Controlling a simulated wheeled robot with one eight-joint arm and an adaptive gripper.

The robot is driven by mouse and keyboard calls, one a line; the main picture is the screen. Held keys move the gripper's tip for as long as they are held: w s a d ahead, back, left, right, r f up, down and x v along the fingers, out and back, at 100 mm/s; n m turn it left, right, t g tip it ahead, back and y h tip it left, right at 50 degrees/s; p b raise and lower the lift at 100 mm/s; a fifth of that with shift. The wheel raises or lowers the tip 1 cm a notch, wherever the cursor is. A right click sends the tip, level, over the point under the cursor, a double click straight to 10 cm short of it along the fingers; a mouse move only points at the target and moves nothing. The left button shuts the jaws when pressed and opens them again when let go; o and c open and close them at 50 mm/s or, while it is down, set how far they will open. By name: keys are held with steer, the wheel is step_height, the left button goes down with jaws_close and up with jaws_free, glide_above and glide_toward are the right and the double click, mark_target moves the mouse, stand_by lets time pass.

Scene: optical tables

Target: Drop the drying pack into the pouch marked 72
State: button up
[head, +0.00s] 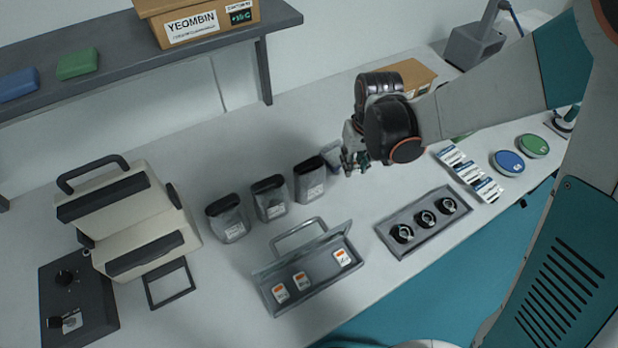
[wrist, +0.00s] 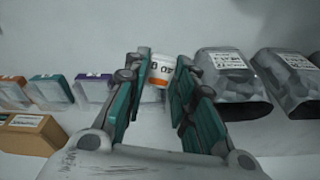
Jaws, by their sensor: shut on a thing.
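My gripper (head: 356,166) is shut on a small white drying pack with an orange band, which shows between the fingers in the wrist view (wrist: 159,74). In the head view the gripper hangs at the right end of a row of grey, dark-topped pouches. The wrist view shows two labelled pouches, a nearer one (wrist: 226,82) and a farther one (wrist: 289,80), right of the fingers. I cannot read 72 on any label.
A grey open-lidded tray (head: 318,281) holds several white-and-orange packs in front of the pouches. Another tray (head: 425,238) with black round parts lies to its right. A beige sealer-like machine (head: 130,225) stands left. A shelf (head: 120,70) runs along the back wall.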

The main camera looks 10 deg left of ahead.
mark_target(315, 178)
steer(key=s+a+r+n, duration=0.1)
steer(key=a, duration=0.2)
steer(key=s+a+r+p, duration=0.1)
steer(key=a+r, duration=0.1)
steer(key=a+r+n+p, duration=0.1)
steer(key=a, duration=0.2)
steer(key=shift+s+a+r+n, duration=0.3)
steer(key=shift+s+a+r, duration=0.05)
steer(key=shift+s, duration=0.05)
steer(key=shift+s+a, duration=0.15)
steer(key=shift+a, duration=0.15)
steer(key=shift+f+b, duration=2.1)
steer(key=shift+f, duration=0.85)
steer(key=o, duration=0.9)
steer(key=shift+r, duration=0.1)
